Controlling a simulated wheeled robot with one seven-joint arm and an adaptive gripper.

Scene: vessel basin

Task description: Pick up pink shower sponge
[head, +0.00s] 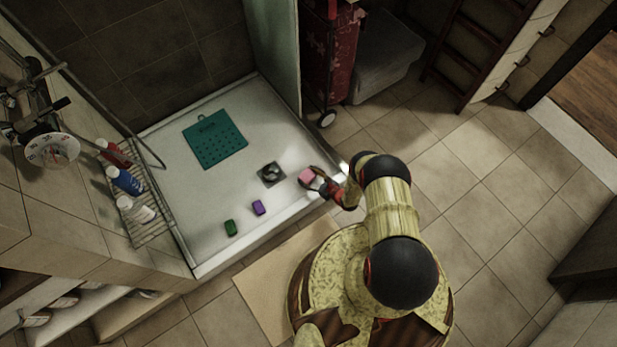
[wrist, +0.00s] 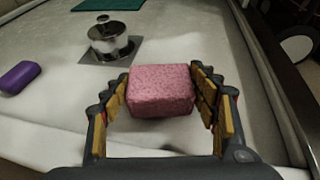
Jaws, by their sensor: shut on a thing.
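The pink shower sponge (wrist: 161,90) is a speckled pink block between the two padded fingers of my gripper (wrist: 161,105) in the wrist view. The fingers are shut on it from both sides. In the head view the pink sponge (head: 307,176) shows at the tip of my gripper (head: 314,181), over the right part of the white shower basin (head: 205,185). I cannot tell whether the sponge is clear of the basin floor.
A metal drain (head: 271,173) lies just left of the sponge. A purple sponge (head: 259,208), a green sponge (head: 231,228) and a teal mat (head: 215,139) lie in the basin. A wire rack (head: 150,222) with bottles is at the left. A glass panel (head: 274,50) stands behind.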

